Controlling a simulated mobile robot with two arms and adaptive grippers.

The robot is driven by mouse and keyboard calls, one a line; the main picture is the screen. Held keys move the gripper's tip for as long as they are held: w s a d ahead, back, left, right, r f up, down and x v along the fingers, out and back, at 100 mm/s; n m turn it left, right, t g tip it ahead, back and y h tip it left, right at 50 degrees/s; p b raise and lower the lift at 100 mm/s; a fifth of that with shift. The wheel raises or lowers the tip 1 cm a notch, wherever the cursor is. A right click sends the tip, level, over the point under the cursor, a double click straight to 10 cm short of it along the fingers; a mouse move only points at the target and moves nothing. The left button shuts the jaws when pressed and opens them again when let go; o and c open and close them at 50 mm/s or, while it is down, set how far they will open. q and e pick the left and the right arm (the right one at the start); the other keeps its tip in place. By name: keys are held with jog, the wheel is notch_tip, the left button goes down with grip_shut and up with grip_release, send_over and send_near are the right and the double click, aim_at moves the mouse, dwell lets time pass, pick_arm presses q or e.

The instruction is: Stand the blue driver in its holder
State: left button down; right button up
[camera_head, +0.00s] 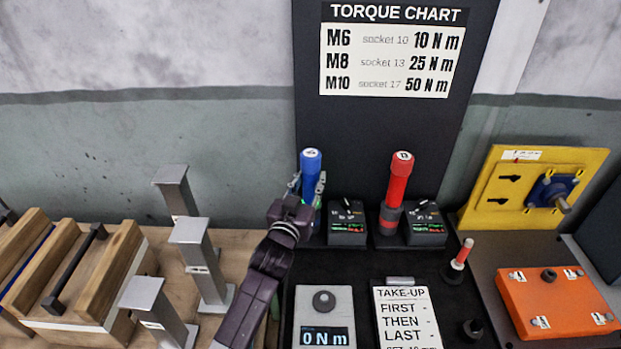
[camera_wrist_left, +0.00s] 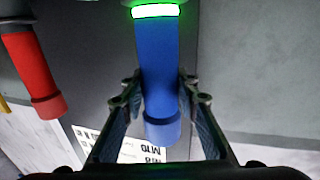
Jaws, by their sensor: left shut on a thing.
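The blue driver (camera_head: 311,162) stands about upright at the left of the black station, in front of the dark backboard. My left gripper (camera_head: 307,190) is shut on it from the front, one finger on each side. In the left wrist view the blue handle (camera_wrist_left: 158,70) lies between the two fingers (camera_wrist_left: 158,98), and a ring on it glows green. The driver's lower end and its holder are hidden behind my gripper, so I cannot tell whether it is seated. My right gripper is not in view.
A red driver (camera_head: 398,178) stands upright to the right, with small dark display boxes (camera_head: 347,224) beside it. A grey torque meter (camera_head: 323,318) and a white take-up card (camera_head: 405,318) lie in front. Grey metal posts (camera_head: 196,258) stand at left.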

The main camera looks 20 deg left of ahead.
pick_arm(q)
jog(key=shift+f, duration=0.1)
dwell(0.9)
jog(key=c, duration=1.5)
grip_release()
jog(key=shift+o, duration=0.5)
jog(key=shift+s+f, duration=0.1)
jog(key=shift+f, duration=0.25)
jog(key=s, duration=1.2)
jog(key=shift+r, duration=0.4)
jog(key=shift+f, duration=0.1)
